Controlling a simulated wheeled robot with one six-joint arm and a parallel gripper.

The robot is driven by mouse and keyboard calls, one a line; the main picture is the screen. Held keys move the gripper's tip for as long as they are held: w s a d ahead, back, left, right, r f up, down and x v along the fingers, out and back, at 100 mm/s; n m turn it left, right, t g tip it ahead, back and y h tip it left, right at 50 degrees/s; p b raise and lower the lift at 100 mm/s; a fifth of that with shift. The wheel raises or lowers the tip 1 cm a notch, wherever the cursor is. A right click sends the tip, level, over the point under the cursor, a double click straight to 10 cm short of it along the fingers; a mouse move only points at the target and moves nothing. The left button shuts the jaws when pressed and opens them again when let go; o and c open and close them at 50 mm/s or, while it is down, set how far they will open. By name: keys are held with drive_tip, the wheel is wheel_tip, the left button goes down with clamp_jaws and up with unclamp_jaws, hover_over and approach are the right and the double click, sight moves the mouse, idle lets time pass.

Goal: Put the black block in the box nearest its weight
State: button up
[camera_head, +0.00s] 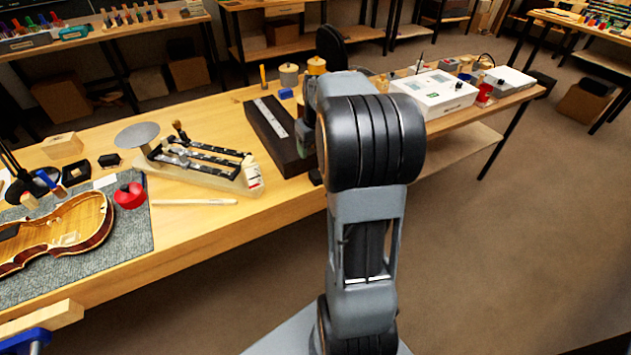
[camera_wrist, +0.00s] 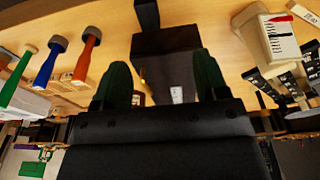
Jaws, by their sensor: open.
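My gripper (camera_wrist: 161,80) is open, its two green fingertips apart, above the long dark base with a pale metal strip; nothing is seen gripped. In the head view my arm mostly hides it. A small black block (camera_wrist: 147,14) shows beyond the base's end in the wrist view; I cannot tell for sure that it is the task's block. The long dark base (camera_head: 262,128) lies on the bench. A beam balance (camera_head: 200,175) with a round pan (camera_head: 137,134) stands to its left; its white scale end with a red pointer also shows in the wrist view (camera_wrist: 281,38). No weight-marked boxes are readable.
A violin body (camera_head: 60,235) lies on a grey mat at left, near a red round pot (camera_head: 130,196) and a wooden block (camera_head: 62,145). A white instrument (camera_head: 437,92) stands at right. Several coloured tool handles (camera_wrist: 45,65) show in the wrist view. The bench's front middle is mostly clear.

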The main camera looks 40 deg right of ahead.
wheel_tip(320, 180, down, 3)
drive_tip(key=d, duration=0.2)
hover_over(316, 173)
drive_tip(key=s, duration=0.1)
drive_tip(key=f, duration=0.5)
drive_tip(key=shift+s+a+f, duration=0.1)
drive_tip(key=shift+s+a, duration=0.05)
drive_tip(key=shift+a, duration=0.1)
drive_tip(key=shift+w+d+f, duration=0.1)
drive_tip(key=shift+w+f, duration=0.1)
drive_tip(key=shift+f, duration=0.9)
drive_tip(key=shift+w+f, duration=0.2)
drive_tip(key=shift+f, duration=0.9)
drive_tip(key=shift+w+d+f, duration=0.1)
drive_tip(key=shift+w+f, duration=0.1)
drive_tip(key=shift+f, duration=0.9)
drive_tip(key=c, duration=1.1)
drive_tip(key=shift+r, duration=0.1)
